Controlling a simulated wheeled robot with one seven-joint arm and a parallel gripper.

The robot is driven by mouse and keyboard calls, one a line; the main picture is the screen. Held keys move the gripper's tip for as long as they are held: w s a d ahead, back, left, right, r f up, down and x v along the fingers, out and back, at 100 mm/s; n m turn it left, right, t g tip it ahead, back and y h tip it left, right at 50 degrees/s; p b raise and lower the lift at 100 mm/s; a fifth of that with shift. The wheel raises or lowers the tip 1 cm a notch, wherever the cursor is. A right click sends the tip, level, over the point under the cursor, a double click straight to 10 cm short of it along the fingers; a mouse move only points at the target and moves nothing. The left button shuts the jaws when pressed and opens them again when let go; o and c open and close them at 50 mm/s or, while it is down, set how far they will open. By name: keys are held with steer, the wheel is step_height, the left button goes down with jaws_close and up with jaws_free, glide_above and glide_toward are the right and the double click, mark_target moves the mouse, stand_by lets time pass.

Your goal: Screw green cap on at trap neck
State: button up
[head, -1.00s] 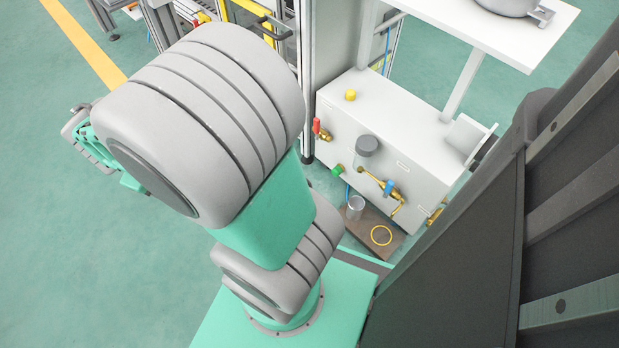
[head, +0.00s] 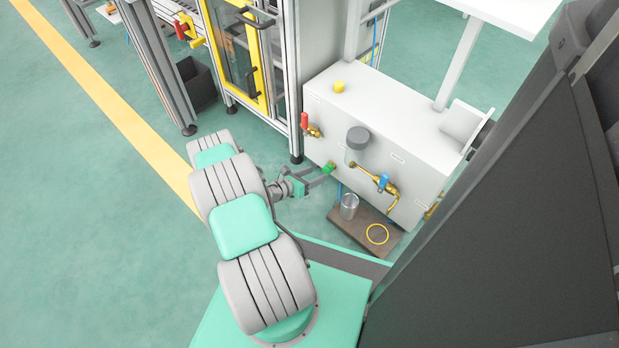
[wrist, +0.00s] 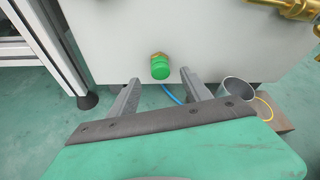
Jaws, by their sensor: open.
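The green cap (head: 329,167) sits at a brass fitting low on the front of the white cabinet (head: 365,130). In the wrist view the cap (wrist: 160,68) shows just below the brass neck (wrist: 158,55). Whether it is fully seated I cannot tell. My gripper (head: 326,175) is open in front of the cabinet. In the wrist view its two fingers (wrist: 157,88) point toward the cap, one on each side and apart from it, with nothing between them.
A metal cup (head: 349,206) and a yellow ring (head: 377,234) rest on a brown board (head: 350,230) below the cabinet. A red-handled valve (head: 306,123), a grey-topped bowl (head: 357,140) and a blue-handled brass valve (head: 383,183) project from the front. A machine frame (head: 290,80) stands left.

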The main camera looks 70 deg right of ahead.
mark_target(325, 171)
steer(key=b+x, duration=0.1)
steer(key=x, duration=0.4)
steer(key=shift+a+f+b, duration=0.15)
steer(key=shift+f+b, duration=0.05)
steer(key=shift+b, duration=0.15)
steer(key=shift+s+d, duration=0.2)
steer(key=shift+d, duration=0.25)
steer(key=shift+c, duration=0.5)
jaws_close()
steer(key=c, duration=0.5)
jaws_free()
jaws_close()
